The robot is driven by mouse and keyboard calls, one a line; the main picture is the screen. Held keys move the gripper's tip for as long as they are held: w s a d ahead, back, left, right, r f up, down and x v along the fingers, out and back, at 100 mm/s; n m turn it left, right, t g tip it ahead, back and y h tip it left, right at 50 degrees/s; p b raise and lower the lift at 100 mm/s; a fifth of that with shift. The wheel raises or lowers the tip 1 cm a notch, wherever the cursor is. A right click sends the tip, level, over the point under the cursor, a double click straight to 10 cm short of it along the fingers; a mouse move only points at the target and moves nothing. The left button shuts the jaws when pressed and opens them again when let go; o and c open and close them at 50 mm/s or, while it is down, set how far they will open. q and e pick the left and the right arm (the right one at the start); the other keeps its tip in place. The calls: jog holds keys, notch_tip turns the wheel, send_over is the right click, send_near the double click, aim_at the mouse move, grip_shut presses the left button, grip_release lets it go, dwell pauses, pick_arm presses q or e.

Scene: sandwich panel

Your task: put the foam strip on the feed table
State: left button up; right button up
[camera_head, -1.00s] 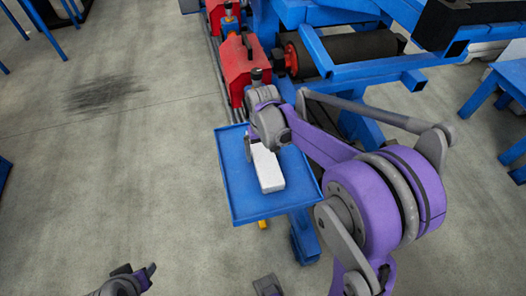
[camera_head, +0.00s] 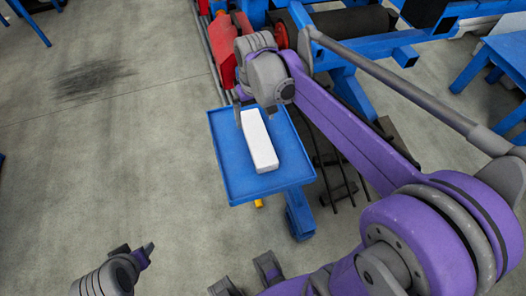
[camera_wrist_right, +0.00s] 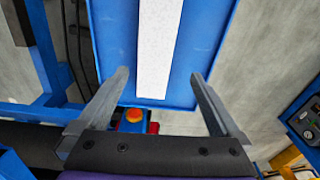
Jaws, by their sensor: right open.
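The white foam strip (camera_head: 259,143) lies flat on the blue feed table (camera_head: 238,190), inside its raised rim. It also shows in the right wrist view (camera_wrist_right: 157,50), lying on the table (camera_wrist_right: 112,40). My right gripper (camera_head: 257,108) is over the strip's far end in the head view. Its fingers (camera_wrist_right: 160,75) are spread, one on each side of the strip's line in the wrist view, with gaps to it. It holds nothing. My left gripper (camera_head: 136,252) is at the lower left, well away from the table; its jaw opening is unclear.
A red machine unit (camera_head: 224,50) and a blue frame with a dark roller (camera_head: 350,22) stand behind the table. An orange-red button (camera_wrist_right: 134,115) shows below the table edge in the wrist view. Bare floor (camera_head: 110,150) lies left of the table.

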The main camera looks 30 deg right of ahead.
aim_at(257, 136)
jog(key=s+a+f+n+t, duration=0.1)
jog(key=s+a+f+t, duration=0.2)
jog(key=s, duration=0.5)
jog(key=s+a+f+n+t, duration=0.1)
jog(key=s+a+f, duration=0.25)
jog(key=s, duration=0.35)
jog(key=w+d+r, duration=0.1)
jog(key=w, duration=0.1)
jog(key=w+d+r+g, duration=0.1)
jog(key=w, duration=0.2)
jog(key=w+d+r+m+g, duration=0.1)
jog(key=w+r, duration=0.1)
jog(key=w, duration=0.1)
jog(key=shift+w+d, duration=0.25)
jog(key=w+d+g, duration=0.1)
jog(key=w, duration=0.1)
jog(key=w+d+m+g, duration=0.1)
jog(key=w, duration=0.2)
jog(key=w+d, duration=0.1)
jog(key=w, duration=0.2)
jog(key=shift+d+r+g, duration=0.15)
jog(key=shift+d+g, duration=0.25)
notch_tip(257, 136, down, 10)
jog(key=shift+s+d+f+b, duration=0.15)
jog(key=shift+b, duration=0.15)
